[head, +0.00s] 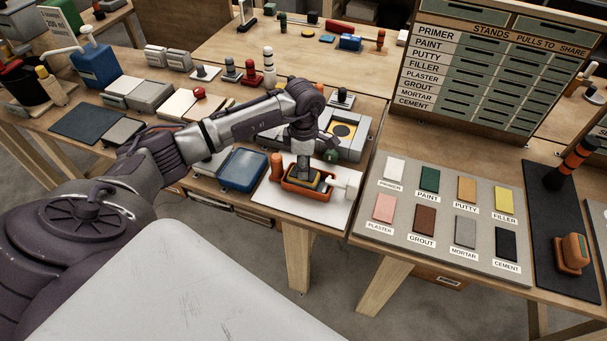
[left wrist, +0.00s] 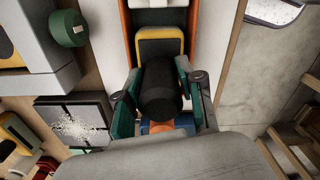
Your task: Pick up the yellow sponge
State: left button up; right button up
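A block with yellow edges and a dark top (head: 301,179), which looks like the yellow sponge, sits in an orange tray (head: 322,194) on the table. In the left wrist view the yellow block (left wrist: 159,48) lies in the tray, with a dark rounded handle-like part (left wrist: 160,92) in front of it. My left gripper (head: 303,174) points down over the block. Its teal fingers (left wrist: 159,80) stand on either side of the dark part, very close to it. I cannot tell whether they press on it. My right gripper is in neither view.
A white board (head: 262,197) lies under the tray. A blue container (head: 243,169) is to its left and a grey box with a yellow panel (head: 343,132) behind. An orange cylinder (head: 276,166) and a white one (head: 346,180) stand close by. A swatch board (head: 447,222) lies to the right.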

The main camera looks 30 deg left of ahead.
pick_arm(q)
grip_shut()
jog(key=shift+r, duration=0.15)
jog(key=shift+r, duration=0.2)
jog(key=r+b, duration=0.1)
jog(key=r, duration=0.2)
jog(key=shift+d+r+b, duration=0.2)
jog(key=shift+r+b, duration=0.05)
jog(key=shift+b, duration=0.15)
jog(key=s+d+r+b, duration=0.2)
jog(key=d+r, duration=0.5)
jog(key=d, duration=0.4)
jog(key=shift+s, duration=0.55)
